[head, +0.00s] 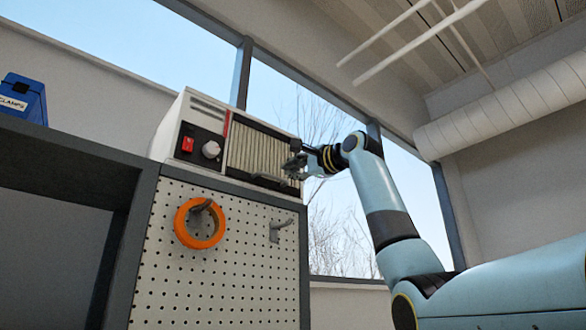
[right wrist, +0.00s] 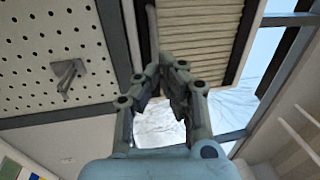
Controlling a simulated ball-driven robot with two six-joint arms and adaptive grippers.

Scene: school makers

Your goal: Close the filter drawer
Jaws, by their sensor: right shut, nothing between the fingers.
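The filter drawer (head: 258,150) is a beige ribbed panel in a dark frame, on the front of a white machine (head: 208,112). A grey bar handle (head: 268,179) runs along its lower edge. I cannot tell how far the drawer stands out from the machine. My right gripper (head: 292,166) is shut and empty in front of the drawer's right part, hiding some of it. In the right wrist view the gripper (right wrist: 165,66) has its fingertips close to the ribbed filter (right wrist: 200,35) and the grey handle (right wrist: 152,30); contact is unclear. My left gripper is out of view.
The machine stands on top of a cabinet with a pegboard side (head: 170,270). An orange tape roll (head: 186,236) hangs on it beside a grey hook (head: 277,232). A blue clamps box (head: 30,94) sits on the shelf (head: 70,148) at left. Windows lie behind.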

